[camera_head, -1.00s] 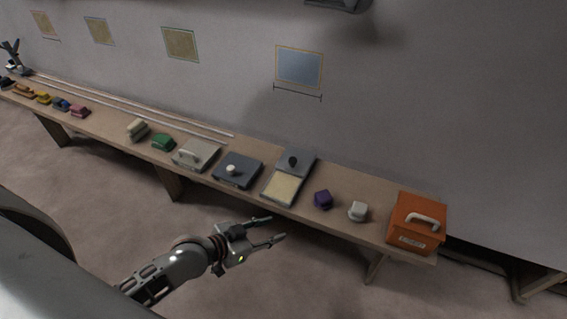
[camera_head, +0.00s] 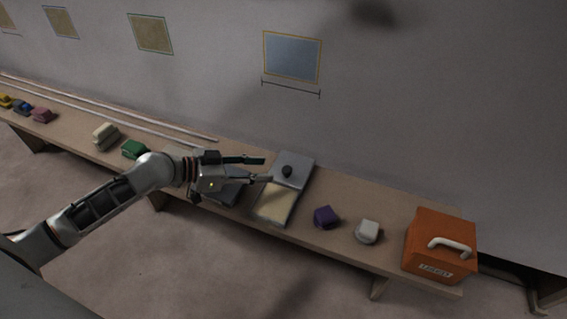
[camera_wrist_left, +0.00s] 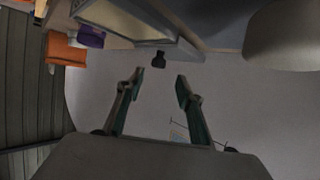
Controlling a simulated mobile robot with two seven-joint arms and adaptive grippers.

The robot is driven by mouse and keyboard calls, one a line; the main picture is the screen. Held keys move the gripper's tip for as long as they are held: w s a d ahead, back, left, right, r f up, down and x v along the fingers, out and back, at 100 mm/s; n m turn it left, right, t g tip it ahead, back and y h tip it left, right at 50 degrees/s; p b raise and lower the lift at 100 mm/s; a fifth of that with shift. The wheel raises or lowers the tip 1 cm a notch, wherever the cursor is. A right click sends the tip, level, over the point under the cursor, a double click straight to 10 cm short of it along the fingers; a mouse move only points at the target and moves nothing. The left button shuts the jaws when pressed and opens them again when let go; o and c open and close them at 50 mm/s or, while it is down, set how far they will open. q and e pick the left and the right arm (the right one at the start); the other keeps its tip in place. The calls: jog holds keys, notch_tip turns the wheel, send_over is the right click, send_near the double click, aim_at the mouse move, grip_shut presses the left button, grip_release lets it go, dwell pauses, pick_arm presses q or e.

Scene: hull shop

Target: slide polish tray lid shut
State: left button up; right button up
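The polish tray (camera_head: 262,214) stands on the bench with its grey lid (camera_head: 299,160) slid towards the wall, leaving a cream inner surface uncovered at the near side. A dark knob (camera_head: 287,171) stands on the lid. My left gripper (camera_head: 266,169) is open and empty, its fingertips just left of the knob. In the left wrist view the knob (camera_wrist_left: 159,60) shows beyond the gap between the open fingertips (camera_wrist_left: 160,78), apparently untouched. The gripper and forearm partly hide the neighbouring dark tray. My right gripper is not in view.
A purple block (camera_head: 326,216), a pale block (camera_head: 368,231) and an orange box (camera_head: 438,245) with a white handle stand to the right. A green block (camera_head: 134,149) and long pale strips lie left. The wall is close behind the bench.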

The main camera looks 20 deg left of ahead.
aim_at(285, 169)
pick_arm(q)
jog(key=shift+x, duration=3.55)
jog(key=shift+s+d+r, duration=0.1)
jog(key=shift+d, duration=0.05)
grip_shut()
